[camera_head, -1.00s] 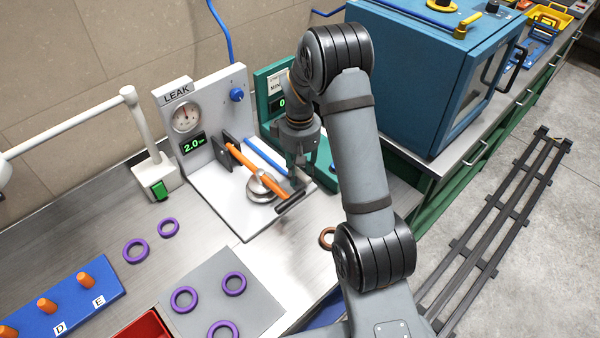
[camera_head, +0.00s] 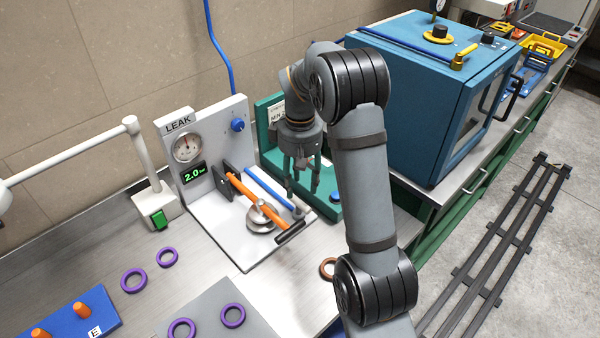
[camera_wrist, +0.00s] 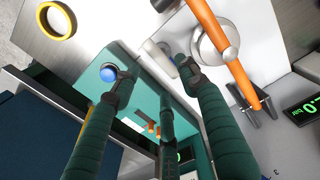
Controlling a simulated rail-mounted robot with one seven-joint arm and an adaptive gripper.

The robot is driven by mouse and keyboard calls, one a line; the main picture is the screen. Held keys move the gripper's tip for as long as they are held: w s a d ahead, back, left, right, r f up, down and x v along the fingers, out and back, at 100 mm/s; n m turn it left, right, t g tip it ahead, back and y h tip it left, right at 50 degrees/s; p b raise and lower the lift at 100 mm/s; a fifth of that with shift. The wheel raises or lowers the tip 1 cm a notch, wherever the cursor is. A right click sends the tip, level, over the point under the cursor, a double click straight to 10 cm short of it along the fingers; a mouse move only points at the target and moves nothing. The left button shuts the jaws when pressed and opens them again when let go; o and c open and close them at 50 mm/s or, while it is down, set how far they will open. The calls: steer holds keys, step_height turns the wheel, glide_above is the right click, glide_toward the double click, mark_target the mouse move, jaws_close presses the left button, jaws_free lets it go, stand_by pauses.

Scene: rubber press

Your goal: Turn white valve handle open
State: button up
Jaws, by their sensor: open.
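My gripper (camera_head: 303,188) is open and empty, fingers pointing down, over the right side of the white leak stand, beside the green stand. In the wrist view its green-covered fingers (camera_wrist: 147,75) are spread apart. A short white cylindrical piece (camera_wrist: 157,53), which may be the white valve handle, lies between two fingers near the right one. I cannot tell whether they touch. A blue rod (camera_head: 262,184) on the leak stand ends near my gripper in the head view; the handle is not clear there.
An orange lever (camera_head: 255,200) with a dark crossbar lies over a round metal disc beside my gripper. The leak panel (camera_head: 213,149) has a gauge and a display reading 2.0. A green stand (camera_head: 271,149) and a blue oven (camera_head: 420,110) stand right. Purple rings (camera_head: 133,280) lie front left.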

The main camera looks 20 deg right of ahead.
mark_target(300, 202)
step_height(300, 202, up, 4)
steer(key=shift+f, duration=0.2)
steer(key=shift+f, duration=0.1)
stand_by(0.3)
step_height(300, 202, down, 12)
stand_by(0.5)
stand_by(0.3)
